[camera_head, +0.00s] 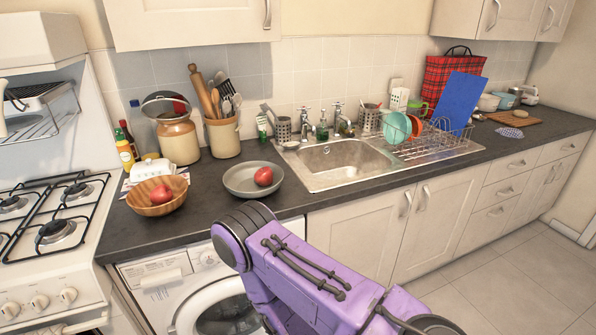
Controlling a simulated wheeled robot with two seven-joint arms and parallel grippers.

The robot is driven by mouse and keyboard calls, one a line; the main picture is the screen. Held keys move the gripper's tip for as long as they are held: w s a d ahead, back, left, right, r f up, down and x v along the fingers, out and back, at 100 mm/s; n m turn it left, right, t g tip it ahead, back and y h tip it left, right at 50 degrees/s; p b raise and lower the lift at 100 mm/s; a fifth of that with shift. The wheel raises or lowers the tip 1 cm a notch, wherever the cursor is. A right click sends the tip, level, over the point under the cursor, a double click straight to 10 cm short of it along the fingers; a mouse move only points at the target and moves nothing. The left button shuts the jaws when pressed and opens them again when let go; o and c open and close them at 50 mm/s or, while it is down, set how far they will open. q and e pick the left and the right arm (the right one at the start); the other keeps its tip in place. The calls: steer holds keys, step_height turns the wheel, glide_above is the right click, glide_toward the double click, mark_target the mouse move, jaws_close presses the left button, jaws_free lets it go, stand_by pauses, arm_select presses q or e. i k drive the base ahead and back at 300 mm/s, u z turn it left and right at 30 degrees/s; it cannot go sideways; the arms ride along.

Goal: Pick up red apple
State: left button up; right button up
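One red apple (264,176) lies in a shallow grey dish (240,181) on the dark counter, left of the sink. Another red apple (161,194) sits in a brown wooden bowl (151,207) nearer the stove. A purple arm of mine reaches in from the bottom right, in front of the washer and below the dish. Its rounded joint is near the counter's front edge, apart from both apples. I see no gripper fingers of either arm.
A gas stove (50,235) stands at the left, and a washer (205,285) is under the counter. Behind the dish stand a utensil crock (223,137) and a tan jar (180,142). The sink (345,160) and dish rack (430,145) are to the right.

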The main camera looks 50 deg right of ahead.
mark_target(263, 177)
steer(key=k, duration=0.25)
steer(key=z, duration=1.15)
